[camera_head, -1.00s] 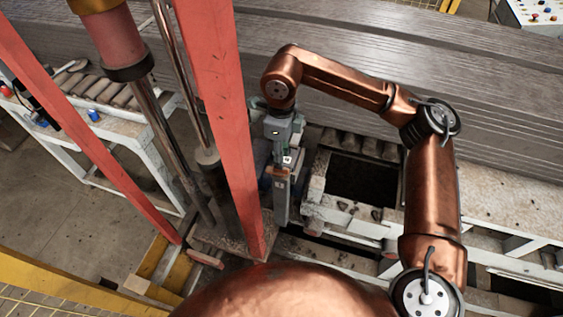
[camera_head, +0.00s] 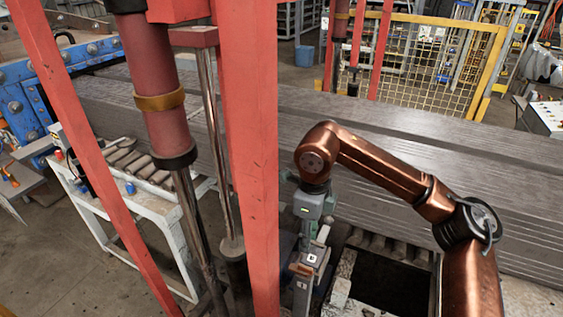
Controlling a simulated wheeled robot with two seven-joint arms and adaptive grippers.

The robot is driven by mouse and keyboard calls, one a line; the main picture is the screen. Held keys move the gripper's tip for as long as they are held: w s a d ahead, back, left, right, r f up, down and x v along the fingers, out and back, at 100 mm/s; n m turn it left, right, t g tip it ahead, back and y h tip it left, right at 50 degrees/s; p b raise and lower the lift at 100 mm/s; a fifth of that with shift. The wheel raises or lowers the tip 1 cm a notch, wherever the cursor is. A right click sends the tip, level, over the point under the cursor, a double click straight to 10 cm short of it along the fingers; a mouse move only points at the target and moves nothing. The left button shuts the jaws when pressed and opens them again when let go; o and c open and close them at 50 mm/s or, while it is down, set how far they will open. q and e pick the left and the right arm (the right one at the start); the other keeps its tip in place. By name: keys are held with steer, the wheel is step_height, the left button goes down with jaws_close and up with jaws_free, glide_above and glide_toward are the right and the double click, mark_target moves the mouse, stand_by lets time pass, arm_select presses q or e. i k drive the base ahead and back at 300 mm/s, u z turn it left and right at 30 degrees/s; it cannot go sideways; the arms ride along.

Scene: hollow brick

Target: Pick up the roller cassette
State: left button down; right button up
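I cannot make out for certain which item is the roller cassette. Grey rollers (camera_head: 140,163) lie in a row on a white stand at the left, and more rollers (camera_head: 388,247) sit at the back of a dark opening at the right. My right gripper (camera_head: 304,286) hangs downward from the copper arm, just right of the red post and left of the opening. Its lower end runs to the bottom edge of the picture, so its fingertips and anything between them are unclear. My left gripper is not in view.
A red post (camera_head: 249,150) stands close left of my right gripper. A red cylinder with a steel rod (camera_head: 158,120) stands further left. Long grey stacked boards (camera_head: 430,150) run behind the arm. A yellow mesh fence (camera_head: 430,60) stands at the back.

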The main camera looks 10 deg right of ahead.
mark_target(314, 259)
steer(key=k, duration=1.5)
